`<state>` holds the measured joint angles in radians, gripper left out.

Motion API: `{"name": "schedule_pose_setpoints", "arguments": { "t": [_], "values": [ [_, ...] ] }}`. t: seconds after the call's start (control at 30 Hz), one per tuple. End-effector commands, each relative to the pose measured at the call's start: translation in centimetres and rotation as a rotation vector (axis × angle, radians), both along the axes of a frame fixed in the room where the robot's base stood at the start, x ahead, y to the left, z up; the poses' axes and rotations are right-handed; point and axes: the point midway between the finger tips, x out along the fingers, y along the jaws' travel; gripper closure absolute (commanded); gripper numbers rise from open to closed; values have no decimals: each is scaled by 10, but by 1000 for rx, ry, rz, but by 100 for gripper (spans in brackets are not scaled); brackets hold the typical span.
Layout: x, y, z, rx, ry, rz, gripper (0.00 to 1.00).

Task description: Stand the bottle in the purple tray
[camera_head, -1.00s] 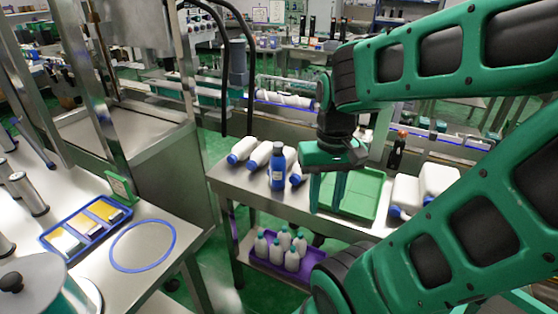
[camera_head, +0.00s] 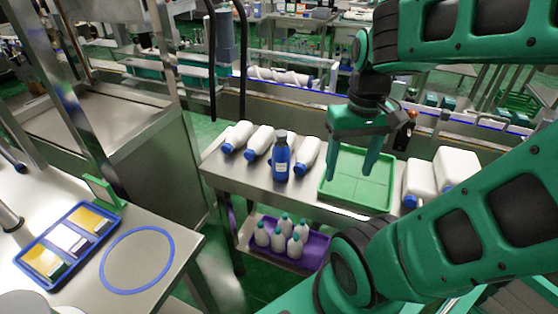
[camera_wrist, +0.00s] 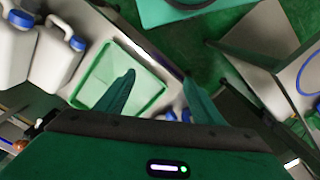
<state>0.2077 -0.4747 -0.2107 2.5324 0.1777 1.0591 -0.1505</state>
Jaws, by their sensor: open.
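A blue bottle (camera_head: 282,158) with a dark cap and a pale label stands upright on the steel bench, left of the green tray. The purple tray (camera_head: 314,251) is on the shelf below and holds several small white bottles with teal caps (camera_head: 288,238). My arm hides part of its right side. My gripper (camera_head: 351,176) is open and empty above the green tray, right of the blue bottle and apart from it. Its two fingers (camera_wrist: 160,90) show in the wrist view. I cannot make out the blue bottle there.
The green tray (camera_head: 336,192) on the bench looks empty. A nearer table at left bears a blue divided tray (camera_head: 47,238) and a blue ring (camera_head: 106,273).

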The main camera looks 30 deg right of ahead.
Motion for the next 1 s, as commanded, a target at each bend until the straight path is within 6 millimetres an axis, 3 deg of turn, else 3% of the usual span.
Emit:
{"name": "schedule_pose_setpoints", "arguments": {
  "t": [0.3,0.5,0.77,1.0],
  "values": [
    [109,13,19,-10,6,834,38],
    [168,32,21,-9,0,1309,38],
    [197,44,19,-6,-4,1563,38],
    [198,45,-12,-2,-2,1581,38]
  ]
}}
